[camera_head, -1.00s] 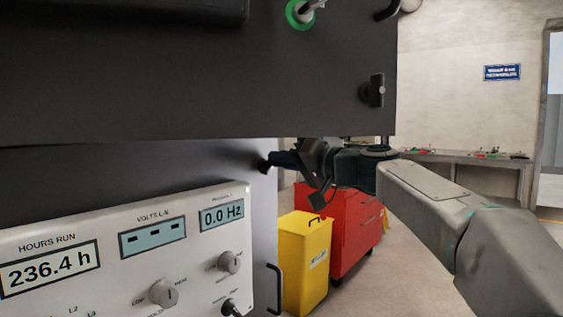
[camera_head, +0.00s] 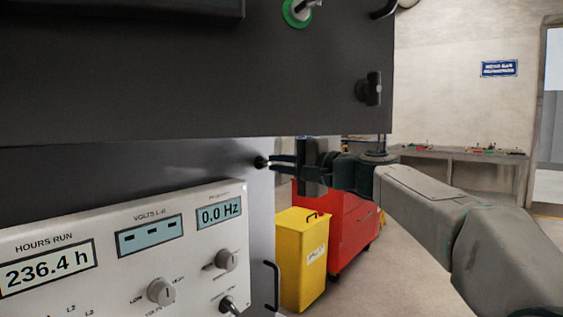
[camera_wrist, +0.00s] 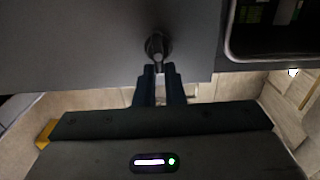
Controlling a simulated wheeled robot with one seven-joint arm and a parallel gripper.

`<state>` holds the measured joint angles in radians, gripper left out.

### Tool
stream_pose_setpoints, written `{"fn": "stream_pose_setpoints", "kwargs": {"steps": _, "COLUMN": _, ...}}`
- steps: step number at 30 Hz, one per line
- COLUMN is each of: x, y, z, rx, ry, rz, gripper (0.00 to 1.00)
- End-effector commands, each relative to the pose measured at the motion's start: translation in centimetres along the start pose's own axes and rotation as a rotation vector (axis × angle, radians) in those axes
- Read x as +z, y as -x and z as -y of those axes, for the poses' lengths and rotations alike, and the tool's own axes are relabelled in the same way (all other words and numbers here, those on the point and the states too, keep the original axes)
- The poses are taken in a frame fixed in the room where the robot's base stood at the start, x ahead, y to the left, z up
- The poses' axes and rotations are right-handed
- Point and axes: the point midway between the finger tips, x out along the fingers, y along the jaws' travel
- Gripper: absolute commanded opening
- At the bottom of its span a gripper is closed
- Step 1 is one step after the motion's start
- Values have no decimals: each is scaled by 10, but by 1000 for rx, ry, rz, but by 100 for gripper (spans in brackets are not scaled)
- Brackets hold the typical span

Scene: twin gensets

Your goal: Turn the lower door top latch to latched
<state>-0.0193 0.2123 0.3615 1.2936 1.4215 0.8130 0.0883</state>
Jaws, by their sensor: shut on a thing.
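The lower door's top latch (camera_head: 260,162) is a small dark knob on the dark panel below the overhanging upper cabinet. In the wrist view the latch (camera_wrist: 157,45) is a round dark base with a lighter grip part pointing down toward the fingers. My gripper (camera_head: 272,162) reaches in from the right, with its fingertips at the latch. In the wrist view my gripper (camera_wrist: 158,70) has its two dark fingers close together on the latch's grip part. The fingers partly hide the latch in the head view.
The upper cabinet (camera_head: 180,90) overhangs just above my gripper, with its own dark latch (camera_head: 373,89). A control panel (camera_head: 120,255) is at lower left, beside a black door handle (camera_head: 272,285). A yellow bin (camera_head: 303,260) and a red cabinet (camera_head: 345,235) stand behind.

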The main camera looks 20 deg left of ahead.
Motion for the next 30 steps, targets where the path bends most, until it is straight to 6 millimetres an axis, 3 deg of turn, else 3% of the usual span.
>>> {"fn": "stream_pose_setpoints", "kwargs": {"steps": 17, "x": 2, "y": -1, "z": -3, "rx": 3, "ry": -38, "rz": 5, "gripper": 0}}
{"fn": "stream_pose_setpoints", "kwargs": {"steps": 20, "x": 2, "y": -1, "z": -2, "rx": 3, "ry": -37, "rz": 5, "gripper": 28}}
{"fn": "stream_pose_setpoints", "kwargs": {"steps": 21, "x": 2, "y": -1, "z": -2, "rx": 2, "ry": -37, "rz": 5, "gripper": 31}}
{"fn": "stream_pose_setpoints", "kwargs": {"steps": 30, "x": 0, "y": 2, "z": -1, "rx": 0, "ry": -35, "rz": 0, "gripper": 31}}
